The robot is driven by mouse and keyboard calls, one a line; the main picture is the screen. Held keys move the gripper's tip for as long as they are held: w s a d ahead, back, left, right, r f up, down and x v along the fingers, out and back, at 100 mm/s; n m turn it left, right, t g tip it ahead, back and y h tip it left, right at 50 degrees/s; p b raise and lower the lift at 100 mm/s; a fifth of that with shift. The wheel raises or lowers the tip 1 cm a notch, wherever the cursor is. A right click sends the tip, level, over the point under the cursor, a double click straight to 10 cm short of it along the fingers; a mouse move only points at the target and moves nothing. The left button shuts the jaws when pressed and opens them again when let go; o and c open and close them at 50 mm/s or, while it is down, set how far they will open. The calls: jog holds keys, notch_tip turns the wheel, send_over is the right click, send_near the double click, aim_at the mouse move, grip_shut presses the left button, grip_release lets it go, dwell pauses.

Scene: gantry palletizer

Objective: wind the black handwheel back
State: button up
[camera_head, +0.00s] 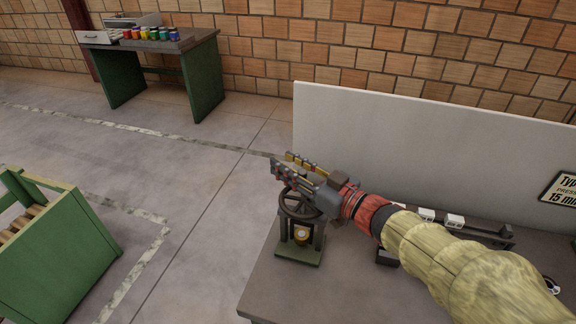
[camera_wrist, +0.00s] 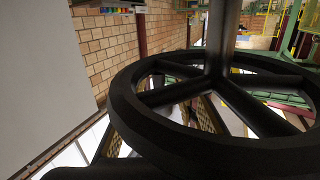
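The black handwheel (camera_head: 284,207) sits on top of a small dark green press frame (camera_head: 299,258) near the left end of the grey bench. In the wrist view the handwheel (camera_wrist: 135,108) fills the foreground, with its spokes and a thick black post at its centre. My gripper (camera_head: 282,164) is just above and over the wheel, pointing left. Its two fingers are spread apart with nothing seen between them. In the wrist view parts of the fingers show through the gaps between the spokes. I cannot tell whether they touch the wheel.
A pale upright panel (camera_head: 400,135) stands along the back of the bench (camera_head: 330,295). White blocks (camera_head: 455,221) sit on a dark rail behind my arm. A green crate (camera_head: 60,260) stands at the left. A green table (camera_head: 205,70) with coloured items is farther back. The floor between is clear.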

jog(key=shift+c, duration=0.4)
grip_shut()
